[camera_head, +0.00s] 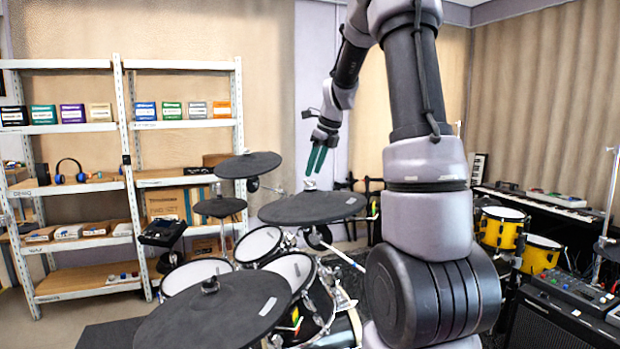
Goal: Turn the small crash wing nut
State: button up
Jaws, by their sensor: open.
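My gripper (317,160) hangs with its teal fingers pointing down. The fingers are open, with a narrow gap and nothing seen between them. It is above the middle dark cymbal pad (300,209). A small light fitting (310,185), perhaps a wing nut, stands at the top of that pad, just below the fingertips and seemingly apart from them. A second cymbal pad (248,165) is behind on the left. A large cymbal pad (225,318) is in front with a dark nut (210,285) on top. I cannot tell which pad is the small crash.
White mesh drum pads (258,244) sit below the cymbals. A round dark pad (220,207) and a drum module (163,232) are to the left. Shelves (80,187) stand at the far left. Yellow drums (502,228) and a keyboard (540,205) are at right.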

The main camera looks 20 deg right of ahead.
aim_at(310, 185)
jog(key=shift+x, duration=1.8)
grip_shut()
jog(key=shift+d+n, duration=0.1)
jog(key=shift+n, duration=0.2)
